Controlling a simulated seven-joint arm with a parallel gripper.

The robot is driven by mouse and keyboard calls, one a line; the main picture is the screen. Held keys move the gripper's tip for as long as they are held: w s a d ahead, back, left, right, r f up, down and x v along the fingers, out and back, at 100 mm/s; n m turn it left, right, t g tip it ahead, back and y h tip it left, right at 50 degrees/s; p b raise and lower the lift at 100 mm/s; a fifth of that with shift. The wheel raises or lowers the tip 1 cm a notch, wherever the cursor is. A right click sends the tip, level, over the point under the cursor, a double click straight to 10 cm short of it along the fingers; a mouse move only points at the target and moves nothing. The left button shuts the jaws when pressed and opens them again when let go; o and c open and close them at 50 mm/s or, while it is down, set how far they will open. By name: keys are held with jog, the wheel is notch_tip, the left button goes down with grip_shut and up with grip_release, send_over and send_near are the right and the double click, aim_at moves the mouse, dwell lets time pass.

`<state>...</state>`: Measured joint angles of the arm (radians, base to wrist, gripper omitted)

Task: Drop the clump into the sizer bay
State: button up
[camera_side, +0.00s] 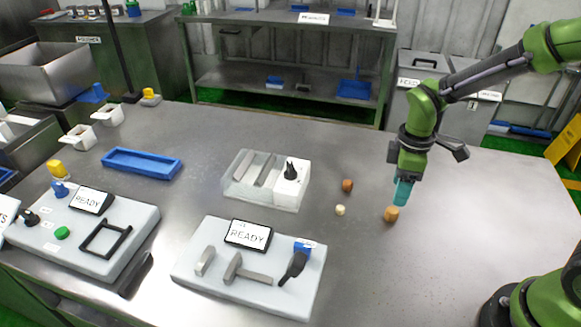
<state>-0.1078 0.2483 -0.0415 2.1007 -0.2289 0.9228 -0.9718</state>
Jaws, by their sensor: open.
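Three small lumps lie on the steel table right of centre: an orange-tan lump (391,214), a brown lump (347,185) and a smaller cream lump (340,210). I cannot tell which one is the clump. My gripper (403,193) points down just above and beside the orange-tan lump. Its teal fingers overlap in this view, but it is open and holds nothing visible. Whether a finger touches the lump is unclear. No label reading sizer shows; a clear-walled, divided tray (232,188) with grey bars and a white block stands left of the lumps.
A grey panel (205,282) with a READY display and levers stands at front centre. Another READY panel (100,262) is at front left. A blue tray (142,163) and white scoops (80,137) lie at the back left. The table's right side (490,200) is clear.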

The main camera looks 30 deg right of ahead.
jog(key=s+r+m+t+y, duration=0.1)
jog(key=s+r+m+t, duration=0.2)
jog(key=s+r+m, duration=0.2)
jog(key=s+r+m+t+y, duration=0.1)
jog(key=s+r+m+t, duration=0.2)
jog(key=r, duration=0.8)
jog(key=s+m, duration=0.2)
jog(key=m, duration=0.2)
jog(key=shift+a+t, duration=0.4)
jog(key=shift+o, duration=0.5)
jog(key=shift+s+r+m, duration=0.15)
jog(key=shift+s+m, duration=0.25)
jog(key=shift+m, duration=0.2)
jog(key=shift+a, duration=0.15)
